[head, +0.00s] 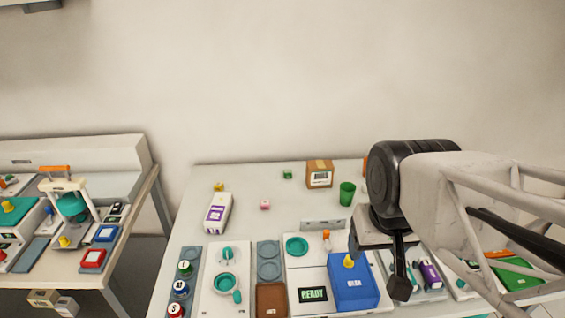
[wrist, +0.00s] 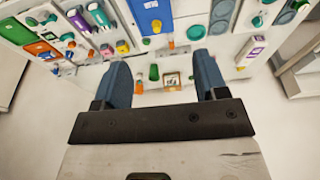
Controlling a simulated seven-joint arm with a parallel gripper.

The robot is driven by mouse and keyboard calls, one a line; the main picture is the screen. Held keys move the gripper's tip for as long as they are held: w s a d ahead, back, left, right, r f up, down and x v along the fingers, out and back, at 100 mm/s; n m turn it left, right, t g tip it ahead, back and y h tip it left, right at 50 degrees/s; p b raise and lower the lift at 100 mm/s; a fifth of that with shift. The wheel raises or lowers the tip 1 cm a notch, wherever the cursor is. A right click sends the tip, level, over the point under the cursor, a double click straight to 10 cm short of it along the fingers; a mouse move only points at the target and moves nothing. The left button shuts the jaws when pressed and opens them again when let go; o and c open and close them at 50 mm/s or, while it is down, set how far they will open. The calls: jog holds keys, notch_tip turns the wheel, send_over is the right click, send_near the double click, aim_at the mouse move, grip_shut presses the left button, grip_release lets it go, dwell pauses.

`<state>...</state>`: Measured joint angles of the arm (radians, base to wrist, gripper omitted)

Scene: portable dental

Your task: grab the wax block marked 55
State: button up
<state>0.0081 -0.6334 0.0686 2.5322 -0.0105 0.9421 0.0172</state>
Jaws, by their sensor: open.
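Three small cubes lie on the bench in the head view: a yellow cube (head: 219,187), a pink cube (head: 265,205) and a green cube (head: 287,174). Any marks on them are too small to read, so I cannot tell which one, if any, is marked 55. My gripper (head: 378,266) is above the right part of the bench, to the right of all three cubes and apart from them. In the wrist view my gripper (wrist: 162,68) has its two blue-grey fingers spread apart, with nothing held between them.
A green cup (head: 347,193) and a cardboard box (head: 319,174) stand near the back. A white box with a purple label (head: 218,213) stands at the left. The space around the cubes is mostly clear.

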jog(key=m+g, duration=0.3)
jog(key=m, duration=1.4)
send_over(286, 172)
notch_tip(286, 172, down, 23)
jog(key=shift+d+r, duration=0.15)
jog(key=shift+w, duration=0.15)
jog(key=shift+f, duration=0.3)
